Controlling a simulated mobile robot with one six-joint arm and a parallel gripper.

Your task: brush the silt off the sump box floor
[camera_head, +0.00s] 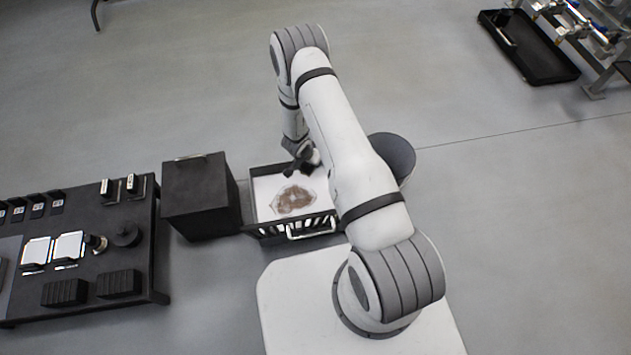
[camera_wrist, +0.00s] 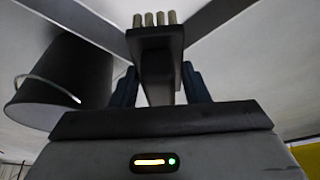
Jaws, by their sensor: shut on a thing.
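The sump box (camera_head: 249,202) is an open black box with a white floor and a slotted front wall, left of my arm in the head view. A brown patch of silt (camera_head: 294,199) lies on the middle of its floor. My gripper (camera_head: 303,163) is low at the box's far right part, beyond the silt. In the wrist view my gripper (camera_wrist: 160,88) is shut on a dark brush (camera_wrist: 156,42) with a row of tan bristle tufts at its end. I cannot tell whether the bristles touch the floor. My arm hides part of the box's right side.
A dark bucket (camera_head: 396,152) stands right of the box, partly behind my arm; it also shows in the wrist view (camera_wrist: 65,82). A closed black box (camera_head: 200,195) stands close on the left. A black bench (camera_head: 140,270) with several parts is farther left.

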